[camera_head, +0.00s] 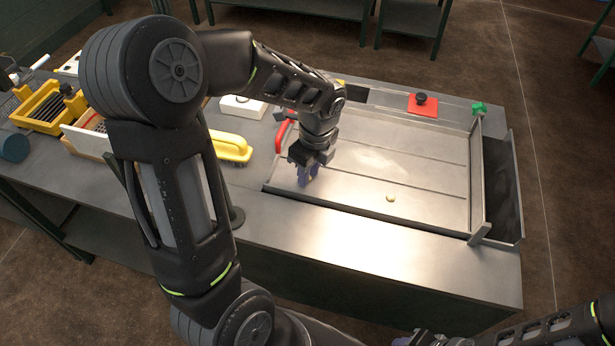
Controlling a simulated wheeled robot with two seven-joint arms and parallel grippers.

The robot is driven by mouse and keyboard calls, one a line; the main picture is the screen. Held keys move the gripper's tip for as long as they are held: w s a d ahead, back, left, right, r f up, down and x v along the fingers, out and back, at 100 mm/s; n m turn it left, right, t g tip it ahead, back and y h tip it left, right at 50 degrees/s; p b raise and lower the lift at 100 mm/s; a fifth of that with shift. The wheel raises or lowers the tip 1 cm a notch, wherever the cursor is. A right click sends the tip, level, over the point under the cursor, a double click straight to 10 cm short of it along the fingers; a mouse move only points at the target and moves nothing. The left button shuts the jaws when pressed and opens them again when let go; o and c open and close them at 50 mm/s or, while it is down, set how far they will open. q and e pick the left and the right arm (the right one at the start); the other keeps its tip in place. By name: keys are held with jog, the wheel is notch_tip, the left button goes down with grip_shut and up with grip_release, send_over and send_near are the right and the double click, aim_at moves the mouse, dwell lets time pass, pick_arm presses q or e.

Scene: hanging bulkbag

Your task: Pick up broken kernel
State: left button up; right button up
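A small pale yellow kernel (390,198) lies on the grey metal tray (430,185), right of the tray's middle and towards its front. It is too small to tell whether it is broken. My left gripper (306,178) points down over the left part of the tray, to the left of the kernel and apart from it. Its fingertips look close together, but I cannot tell whether they are open or shut. My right gripper (420,340) shows only in part at the bottom edge, away from the tray, and its fingers are not clear.
A yellow-handled brush (232,147) and a white block (242,106) stand left of the tray. A red plate with a black knob (422,103) is at the back, a green knob (479,108) at the back right. A raised wall bounds the tray's right side. The tray around the kernel is clear.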

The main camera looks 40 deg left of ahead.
pick_arm(q)
grip_shut()
dwell(0.3)
dwell(0.3)
notch_tip(320, 180, up, 10)
jog(key=shift+b, duration=0.45)
dwell(0.4)
